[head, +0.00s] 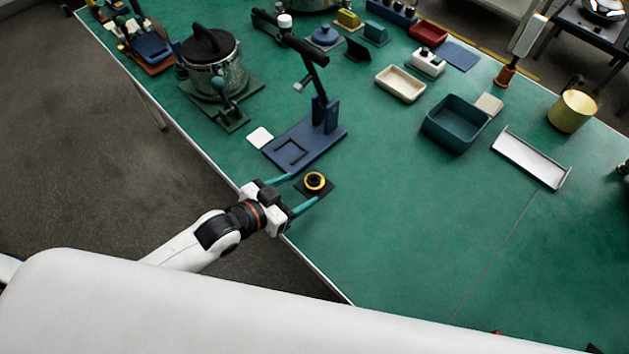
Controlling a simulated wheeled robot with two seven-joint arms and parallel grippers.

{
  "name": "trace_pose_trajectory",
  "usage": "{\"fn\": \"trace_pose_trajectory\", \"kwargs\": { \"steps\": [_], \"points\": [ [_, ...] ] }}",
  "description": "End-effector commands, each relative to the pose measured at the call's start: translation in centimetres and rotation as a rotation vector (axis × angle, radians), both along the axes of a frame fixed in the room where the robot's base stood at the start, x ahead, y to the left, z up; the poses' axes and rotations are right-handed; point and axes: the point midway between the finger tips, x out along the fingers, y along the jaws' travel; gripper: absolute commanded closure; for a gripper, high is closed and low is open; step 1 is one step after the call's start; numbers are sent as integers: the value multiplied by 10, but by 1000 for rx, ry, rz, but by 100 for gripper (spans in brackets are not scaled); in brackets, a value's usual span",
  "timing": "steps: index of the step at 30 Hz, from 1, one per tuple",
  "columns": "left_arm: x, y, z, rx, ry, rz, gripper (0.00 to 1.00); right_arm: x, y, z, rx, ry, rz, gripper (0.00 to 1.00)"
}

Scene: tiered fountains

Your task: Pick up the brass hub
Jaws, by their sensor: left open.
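The brass hub (315,180) is a small yellow ring with a dark centre. It sits on a dark square pad (327,190) near the front left edge of the green table. My left gripper (305,187) comes in from the left with its two teal fingers apart. The fingers point toward the hub, one on the far side and one on the near side of it. I cannot tell whether they touch it. My right gripper is not in view.
A blue stand with an upright post (322,115) is just behind the hub. A pot (212,65) stands at the back left. A dark teal bin (455,123) and a white tray (531,158) are to the right. The table's front right is mostly clear.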

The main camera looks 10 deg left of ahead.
Motion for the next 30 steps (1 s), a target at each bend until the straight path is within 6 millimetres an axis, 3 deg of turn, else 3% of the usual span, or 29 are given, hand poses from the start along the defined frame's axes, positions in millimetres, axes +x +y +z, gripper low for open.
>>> {"fn": "trace_pose_trajectory", "kwargs": {
  "steps": [9, 19, 28, 30],
  "points": [
    [34, -23, -15, -2, -1, 1, 31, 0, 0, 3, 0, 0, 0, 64],
    [38, -26, -18, 0, 0, 0, 33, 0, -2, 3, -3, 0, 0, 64],
    [38, -26, -18, 1, -1, 0, 82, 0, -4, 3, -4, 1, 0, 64],
    [38, -26, -17, 0, -2, 0, 83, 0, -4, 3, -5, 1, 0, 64]
  ]
}}
